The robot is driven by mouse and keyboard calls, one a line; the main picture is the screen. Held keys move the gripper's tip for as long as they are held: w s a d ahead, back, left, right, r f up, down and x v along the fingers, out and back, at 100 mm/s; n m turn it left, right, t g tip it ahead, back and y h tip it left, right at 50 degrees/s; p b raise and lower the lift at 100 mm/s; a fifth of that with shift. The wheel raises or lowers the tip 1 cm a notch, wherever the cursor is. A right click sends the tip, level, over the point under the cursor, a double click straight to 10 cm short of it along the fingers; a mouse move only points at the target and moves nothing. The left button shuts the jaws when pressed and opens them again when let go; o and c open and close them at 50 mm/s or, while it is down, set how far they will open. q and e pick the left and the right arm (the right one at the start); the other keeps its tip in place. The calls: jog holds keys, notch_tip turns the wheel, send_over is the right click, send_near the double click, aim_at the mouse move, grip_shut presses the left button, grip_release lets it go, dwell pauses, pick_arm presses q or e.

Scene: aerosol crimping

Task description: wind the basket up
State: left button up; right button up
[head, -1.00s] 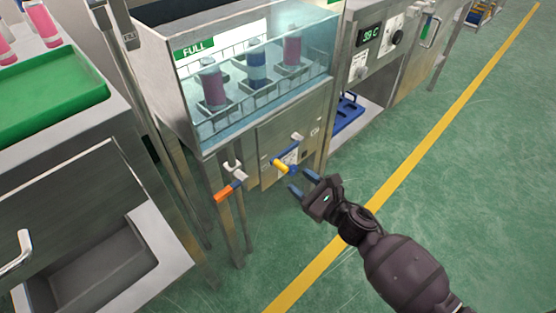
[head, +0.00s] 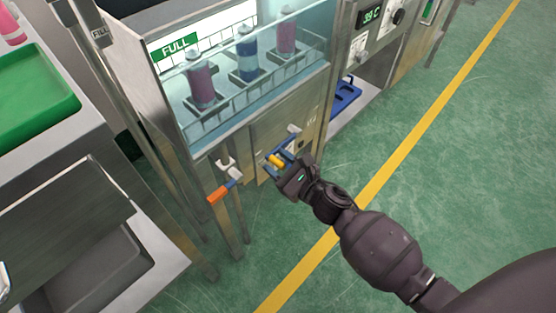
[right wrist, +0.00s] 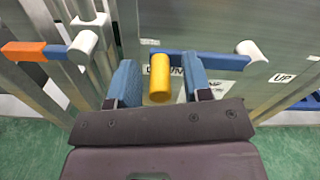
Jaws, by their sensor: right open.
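The basket (head: 207,114) is a wire rack inside the glass-fronted tank and holds pink and blue cans in square holders. On the tank's front panel is a crank with a blue arm (right wrist: 222,62) and a yellow handle (right wrist: 160,78). The arm runs from a white hub on the right to the handle on the left. The panel carries an "UP" label (right wrist: 283,77) and a partly covered second label. My right gripper (right wrist: 160,84) is open, with its blue fingers on either side of the yellow handle and a gap visible. My left gripper is out of view.
An orange-handled lever (head: 217,194) sticks out left of the crank. A steel station with a green tray (head: 38,92) stands at the left. A blue rack (head: 345,95) sits in an open bay to the right. Green floor with a yellow line (head: 390,170) is clear.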

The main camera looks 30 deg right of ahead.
grip_shut()
jog(key=shift+r, duration=0.2)
dwell(0.3)
